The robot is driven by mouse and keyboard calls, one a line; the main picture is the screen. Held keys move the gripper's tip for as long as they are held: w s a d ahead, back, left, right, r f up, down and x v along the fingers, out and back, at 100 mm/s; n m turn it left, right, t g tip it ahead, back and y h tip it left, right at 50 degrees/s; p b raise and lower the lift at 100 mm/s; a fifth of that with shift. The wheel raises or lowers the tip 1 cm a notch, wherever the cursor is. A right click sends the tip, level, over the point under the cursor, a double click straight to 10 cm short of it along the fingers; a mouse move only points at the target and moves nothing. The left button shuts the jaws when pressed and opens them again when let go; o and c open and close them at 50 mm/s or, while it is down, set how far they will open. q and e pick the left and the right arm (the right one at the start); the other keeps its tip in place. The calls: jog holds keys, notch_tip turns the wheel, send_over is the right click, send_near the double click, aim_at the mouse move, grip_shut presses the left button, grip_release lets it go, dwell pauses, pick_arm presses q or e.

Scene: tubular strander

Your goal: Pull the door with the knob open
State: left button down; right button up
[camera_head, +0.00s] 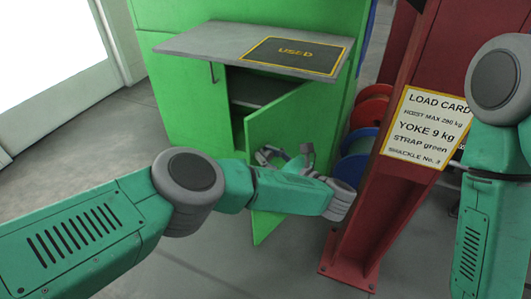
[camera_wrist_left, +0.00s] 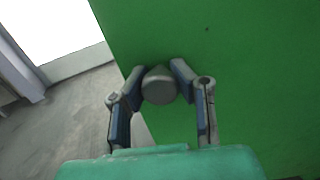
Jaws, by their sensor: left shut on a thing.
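A green cabinet (camera_head: 180,104) stands in the middle of the head view under a grey worktop. Its right-hand door (camera_head: 262,226) is swung part way open, and a dark interior with a shelf shows behind it. My left gripper (camera_head: 284,153) is at this door in the head view. In the left wrist view, my left gripper (camera_wrist_left: 158,80) has its fingers shut around a grey round knob (camera_wrist_left: 159,90) on the green door face (camera_wrist_left: 245,90). My right arm shows at the right edge of the head view, but its gripper is out of the frame.
The grey worktop (camera_head: 215,43) carries a dark "USED" mat (camera_head: 294,55). A red post (camera_head: 350,225) with a load card (camera_head: 425,124) stands close to the right of the door. Red and blue spools (camera_head: 364,140) lie behind it. Open floor lies left of the cabinet.

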aim_at(261, 118)
pick_arm(q)
jog(key=shift+w+a+r, duration=0.15)
jog(key=shift+w+r, duration=0.1)
jog(key=shift+w, duration=0.05)
jog(key=c, duration=1.2)
grip_release()
jog(key=shift+a, duration=0.1)
jog(key=shift+d, duration=0.35)
jog(key=shift+a+r, duration=0.15)
jog(key=shift+r, duration=0.65)
jog(key=r, duration=0.7)
jog(key=shift+d+r, duration=0.25)
jog(key=shift+a+r, duration=0.15)
jog(key=shift+r, duration=0.15)
